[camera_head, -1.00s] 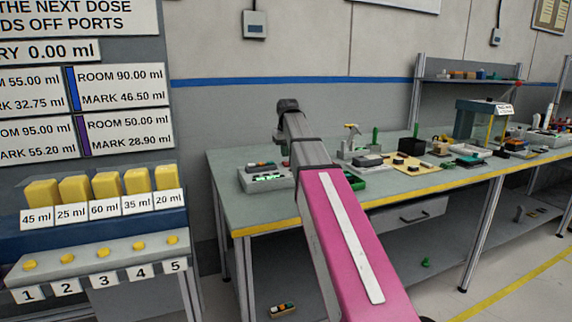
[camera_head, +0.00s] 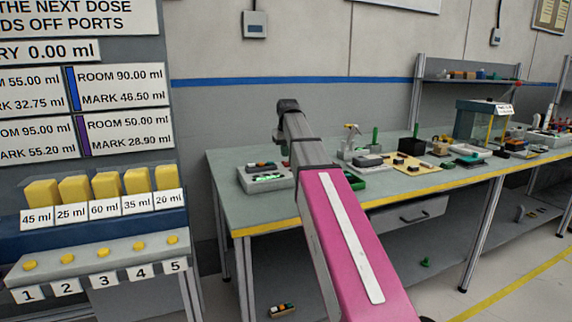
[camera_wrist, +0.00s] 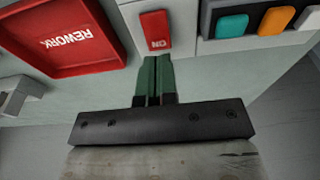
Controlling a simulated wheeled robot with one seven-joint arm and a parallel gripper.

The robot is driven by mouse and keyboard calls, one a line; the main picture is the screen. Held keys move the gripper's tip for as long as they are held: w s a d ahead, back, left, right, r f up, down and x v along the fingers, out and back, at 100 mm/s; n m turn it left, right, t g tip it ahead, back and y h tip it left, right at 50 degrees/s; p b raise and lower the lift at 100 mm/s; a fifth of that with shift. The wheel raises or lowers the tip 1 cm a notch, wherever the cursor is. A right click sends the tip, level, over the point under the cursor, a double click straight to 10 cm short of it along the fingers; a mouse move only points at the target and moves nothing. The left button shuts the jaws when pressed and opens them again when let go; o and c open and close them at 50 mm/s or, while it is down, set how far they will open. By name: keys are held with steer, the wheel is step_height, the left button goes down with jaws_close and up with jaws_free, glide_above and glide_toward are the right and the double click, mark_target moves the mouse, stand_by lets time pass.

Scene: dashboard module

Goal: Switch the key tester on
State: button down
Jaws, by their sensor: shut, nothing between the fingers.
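A red rocker switch (camera_wrist: 155,24) marked ON, upside down in the wrist view, sits on a pale housing. My gripper (camera_wrist: 157,60) is shut and empty, its green fingertips right at the switch's near edge. I cannot tell whether they touch it. To the right on the same housing is a dark panel with teal, orange and white keys (camera_wrist: 232,26). In the head view, the key tester (camera_head: 260,187) seems to be the grey box at the bench's left end, with coloured keys on top. My arm hides its right side and the fingers.
A red REWORK tray (camera_wrist: 100,62) lies left of the switch in the wrist view. The green-grey bench (camera_head: 225,206) holds several small parts and a black bin (camera_head: 410,147) to the right. A dosing panel with yellow buttons (camera_head: 105,281) stands at the left.

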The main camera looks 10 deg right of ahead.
mark_target(285, 162)
steer(key=shift+f, duration=1.2)
stand_by(0.7)
steer(key=shift+r, duration=0.15)
steer(key=shift+r, duration=3.4)
steer(key=shift+s, duration=0.1)
